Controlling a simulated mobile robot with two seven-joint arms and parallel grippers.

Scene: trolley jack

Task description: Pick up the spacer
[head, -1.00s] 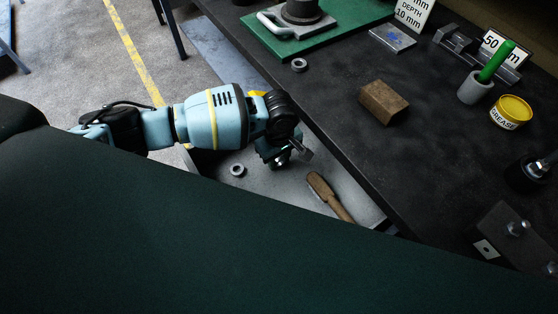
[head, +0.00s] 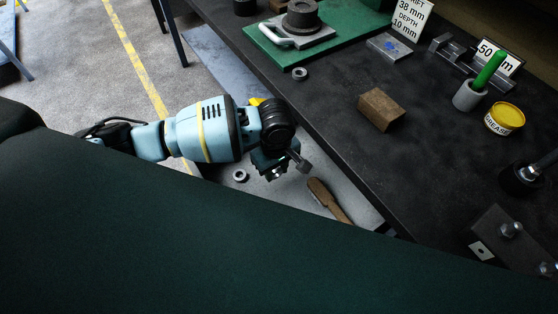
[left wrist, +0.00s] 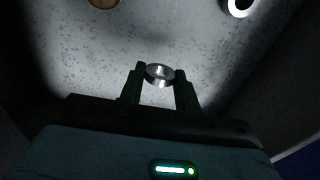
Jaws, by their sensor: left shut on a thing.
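My left gripper (head: 286,168) is low over a grey tray (head: 218,164) beside the dark bench. In the left wrist view its two fingers (left wrist: 160,84) are shut on a shiny metal ring, the spacer (left wrist: 160,72), which sits between the fingertips. In the head view the gripper mostly hides this spacer; a small bright patch shows at the fingers. A second, similar ring (head: 241,176) lies in the tray to the left of the gripper and also shows in the left wrist view (left wrist: 238,8). My right gripper is not in view.
A wooden-handled brush (head: 325,197) lies in the tray right of the gripper. The bench edge rises close by. On the bench are another ring (head: 299,73), a brown block (head: 381,109), a grease tin (head: 505,117) and a green-handled tool (head: 491,67).

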